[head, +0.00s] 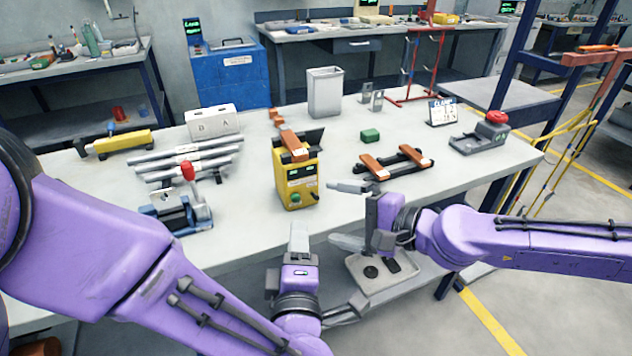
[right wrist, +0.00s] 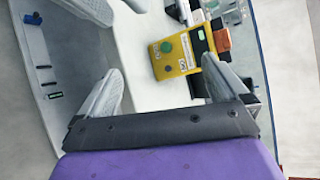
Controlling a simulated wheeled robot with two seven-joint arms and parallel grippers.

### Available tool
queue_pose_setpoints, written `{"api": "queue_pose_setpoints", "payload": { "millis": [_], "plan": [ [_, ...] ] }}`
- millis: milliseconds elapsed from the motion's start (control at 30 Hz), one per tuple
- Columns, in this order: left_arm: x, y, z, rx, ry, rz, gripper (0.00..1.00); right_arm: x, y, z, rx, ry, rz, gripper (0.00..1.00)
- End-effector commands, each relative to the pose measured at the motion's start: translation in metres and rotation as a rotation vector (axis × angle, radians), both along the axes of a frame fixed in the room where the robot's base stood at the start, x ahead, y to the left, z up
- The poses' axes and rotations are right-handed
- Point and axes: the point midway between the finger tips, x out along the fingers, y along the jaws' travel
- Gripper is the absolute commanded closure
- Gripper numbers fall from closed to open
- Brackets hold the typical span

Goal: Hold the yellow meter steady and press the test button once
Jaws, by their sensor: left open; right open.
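The yellow meter (head: 297,180) stands upright near the front middle of the table, with dark displays and a round green button (head: 295,197) low on its face. The meter also shows, turned sideways, in the right wrist view (right wrist: 178,54). My right gripper (head: 348,216) is open and empty, to the right of the meter and nearer the table's front edge. In the right wrist view its fingers are wide apart, with the meter beyond them. My left gripper (head: 299,240) is open, low in front of the table edge and below the meter; nothing shows in it. Neither gripper touches the meter.
An orange-topped piece (head: 292,143) is at the meter's top. Table is clear before the meter.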

Motion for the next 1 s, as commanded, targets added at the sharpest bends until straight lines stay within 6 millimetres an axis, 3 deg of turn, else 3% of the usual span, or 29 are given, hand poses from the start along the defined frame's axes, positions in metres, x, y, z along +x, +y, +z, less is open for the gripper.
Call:
{"api": "queue_pose_setpoints", "payload": {
  "millis": [167,300,500,600,767,1000],
  "plan": [
    [0.000,0.000,0.000,0.000,0.000,0.001,0.57,0.021,0.014,0.017,0.218,0.169,-0.272,0.00],
    [0.000,0.000,0.000,0.000,0.000,0.001,0.57,0.030,0.027,0.038,0.521,0.301,-0.488,0.00],
    [0.000,0.000,0.000,0.000,0.000,0.001,0.57,0.023,0.040,0.059,0.983,0.461,-0.659,0.00],
    [0.000,0.000,0.000,0.000,0.000,0.001,0.57,0.018,0.042,0.061,1.118,0.511,-0.682,0.00],
    [0.000,0.000,0.000,0.000,0.000,0.001,0.57,0.022,0.045,0.062,1.191,0.539,-0.693,0.00],
    [0.000,0.001,0.000,0.000,0.000,0.001,0.57,0.069,0.059,0.062,1.189,0.536,-0.694,0.00]
  ]
}}
